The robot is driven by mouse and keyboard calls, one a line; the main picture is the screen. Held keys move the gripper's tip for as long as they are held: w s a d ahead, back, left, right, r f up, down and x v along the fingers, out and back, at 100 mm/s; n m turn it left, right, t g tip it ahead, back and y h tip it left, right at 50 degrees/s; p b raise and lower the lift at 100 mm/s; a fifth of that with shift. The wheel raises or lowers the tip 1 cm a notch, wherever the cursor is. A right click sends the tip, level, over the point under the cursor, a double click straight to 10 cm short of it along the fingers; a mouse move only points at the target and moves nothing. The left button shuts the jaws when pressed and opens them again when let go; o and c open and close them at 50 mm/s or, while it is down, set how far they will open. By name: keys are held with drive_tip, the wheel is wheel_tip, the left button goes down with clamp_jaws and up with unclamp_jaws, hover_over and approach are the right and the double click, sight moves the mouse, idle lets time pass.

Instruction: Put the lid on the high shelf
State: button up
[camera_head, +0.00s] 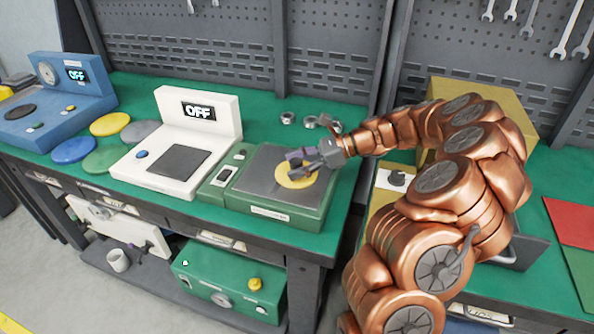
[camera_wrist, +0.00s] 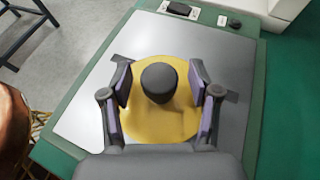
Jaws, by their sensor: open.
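The lid (camera_wrist: 158,124) is a yellow disc with a round black knob (camera_wrist: 158,82). It lies on the grey metal plate of a green device (camera_head: 271,213), and its yellow rim (camera_head: 296,183) shows in the head view. My gripper (camera_head: 297,165) is right over the lid. In the wrist view my gripper (camera_wrist: 160,95) is open, with one finger on each side of the knob and a visible gap to both. The head view hides the knob behind my fingers. I cannot tell which surface is the high shelf.
A white device (camera_head: 170,190) with an OFF display stands left of the green one, then several coloured discs (camera_head: 110,124) and a blue device (camera_head: 45,130). A yellow box-like structure (camera_head: 510,100) stands behind my arm. Small metal parts (camera_head: 310,122) lie at the back. A grey perforated panel (camera_head: 230,65) closes the rear.

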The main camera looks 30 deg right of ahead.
sight(296, 164)
clamp_jaws()
idle(0.4)
drive_tip(key=shift+r, duration=0.1)
drive_tip(key=shift+r, duration=1.8)
drive_tip(key=shift+s+a, duration=0.3)
drive_tip(key=shift+s, duration=0.35)
drive_tip(key=s+a+b, duration=0.1)
drive_tip(key=s+a, duration=0.2)
drive_tip(key=s, duration=0.3)
drive_tip(key=s+a+r, duration=0.1)
drive_tip(key=s+a, duration=0.3)
drive_tip(key=s, duration=0.2)
drive_tip(key=shift+s+a+r+b, duration=0.15)
drive_tip(key=shift+s+b, duration=0.2)
